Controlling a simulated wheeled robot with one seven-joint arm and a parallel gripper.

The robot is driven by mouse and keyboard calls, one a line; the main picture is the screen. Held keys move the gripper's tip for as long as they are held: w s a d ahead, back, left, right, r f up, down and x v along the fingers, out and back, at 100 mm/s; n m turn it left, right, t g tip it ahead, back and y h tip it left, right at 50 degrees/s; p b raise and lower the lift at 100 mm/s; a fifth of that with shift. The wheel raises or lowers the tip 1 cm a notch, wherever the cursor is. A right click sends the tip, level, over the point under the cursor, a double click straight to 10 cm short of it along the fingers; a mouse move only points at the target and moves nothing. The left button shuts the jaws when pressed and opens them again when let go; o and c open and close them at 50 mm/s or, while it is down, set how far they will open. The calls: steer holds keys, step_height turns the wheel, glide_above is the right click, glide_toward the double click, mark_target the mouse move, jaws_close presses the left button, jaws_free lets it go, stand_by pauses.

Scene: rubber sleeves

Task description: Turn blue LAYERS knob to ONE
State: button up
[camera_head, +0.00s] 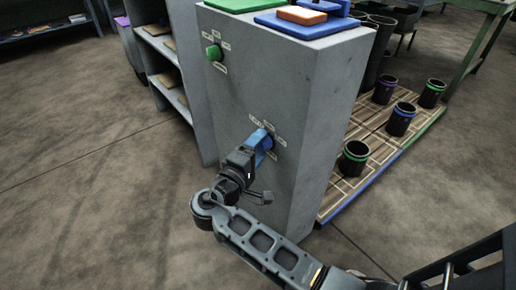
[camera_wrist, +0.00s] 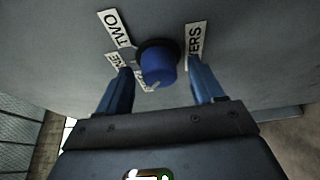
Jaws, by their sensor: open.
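The blue LAYERS knob (camera_wrist: 158,68) sticks out of the grey cabinet face in the wrist view. A pale mark shows on its lower edge. It is partly hidden behind my gripper in the head view (camera_head: 267,143). My gripper (camera_wrist: 159,76) is open, with one blue finger on each side of the knob and a visible gap on both sides. A TWO label (camera_wrist: 116,28) is at the knob's upper left. A partly cut-off label ending in NE (camera_wrist: 112,62) is below it, near the left finger. A label ending in YERS (camera_wrist: 195,38) is on the right.
A green knob (camera_head: 214,52) with labels is higher on the same cabinet (camera_head: 310,120). Green and blue boards lie on its top. Several black pots with coloured bands stand on a tiled pallet (camera_head: 376,150) to the right. Shelves (camera_head: 165,60) stand at the left.

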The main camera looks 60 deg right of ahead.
steer(key=shift+c, duration=0.2)
steer(key=c, duration=1)
steer(key=shift+f+b, duration=0.15)
steer(key=shift+b, duration=0.25)
steer(key=m+b, duration=0.1)
steer(key=b, duration=0.1)
steer(key=shift+f+m+h+b, duration=0.25)
steer(key=shift+m+h+b, duration=0.05)
steer(key=shift+m, duration=0.1)
steer(key=m+h+b, duration=0.1)
steer(key=m+b, duration=0.2)
steer(key=b, duration=0.2)
steer(key=shift+f, duration=0.15)
steer(key=m+g+h+b, duration=0.1)
steer(key=m+b, duration=0.2)
steer(key=shift+b, duration=0.4)
steer(key=shift+r+m+b, duration=0.2)
steer(key=shift+m+b, duration=0.4)
steer(key=shift+m, duration=0.2)
steer(key=shift+r+g+h, duration=0.1)
steer(key=shift+g+h, duration=0.2)
steer(key=shift+g, duration=0.1)
